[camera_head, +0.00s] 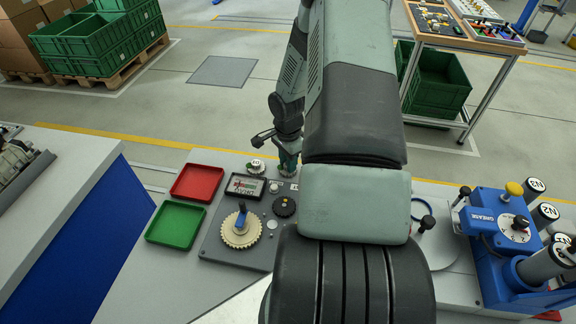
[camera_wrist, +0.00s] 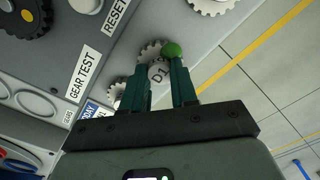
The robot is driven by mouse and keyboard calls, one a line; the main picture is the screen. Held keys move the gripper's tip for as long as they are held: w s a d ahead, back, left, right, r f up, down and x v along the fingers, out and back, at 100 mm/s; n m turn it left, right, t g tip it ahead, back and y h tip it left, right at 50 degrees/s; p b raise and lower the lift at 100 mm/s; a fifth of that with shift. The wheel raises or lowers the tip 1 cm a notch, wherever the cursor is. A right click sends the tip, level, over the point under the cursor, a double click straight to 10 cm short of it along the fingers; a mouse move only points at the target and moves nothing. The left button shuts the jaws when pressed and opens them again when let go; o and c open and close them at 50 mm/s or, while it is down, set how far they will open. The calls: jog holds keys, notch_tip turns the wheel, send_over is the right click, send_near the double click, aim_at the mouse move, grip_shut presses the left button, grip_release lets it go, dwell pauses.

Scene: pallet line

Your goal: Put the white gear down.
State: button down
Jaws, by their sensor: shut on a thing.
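My gripper (camera_wrist: 163,82) points down at the bench panel, its two green fingers a little apart and shut on a pale piece. A white toothed gear (camera_wrist: 149,50) shows at the fingertips, partly covered by a grey disc marked D1 (camera_wrist: 158,72) and the fingers. I cannot tell whether the gear touches the panel. In the head view my gripper (camera_head: 288,163) is over the panel's far edge, and the held gear cannot be made out there.
A cream gear with a blue handle (camera_head: 240,231) sits on the panel (camera_head: 214,243), near a black toothed knob (camera_head: 284,206) and a small screen (camera_head: 245,187). Red (camera_head: 197,182) and green (camera_head: 175,224) trays lie left. A blue grease unit (camera_head: 497,222) stands right. Bare bench lies in front of the trays.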

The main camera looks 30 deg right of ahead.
notch_tip(320, 180, up, 10)
jog(key=s+a+r+m, duration=0.2)
jog(key=s+a+m, duration=1.2)
jog(key=m, duration=0.4)
jog(key=shift+m, duration=0.3)
jog(key=shift+w+f, duration=0.1)
jog(key=shift+f, duration=4.65)
jog(key=shift+f, duration=0.15)
jog(key=c, duration=0.9)
grip_release()
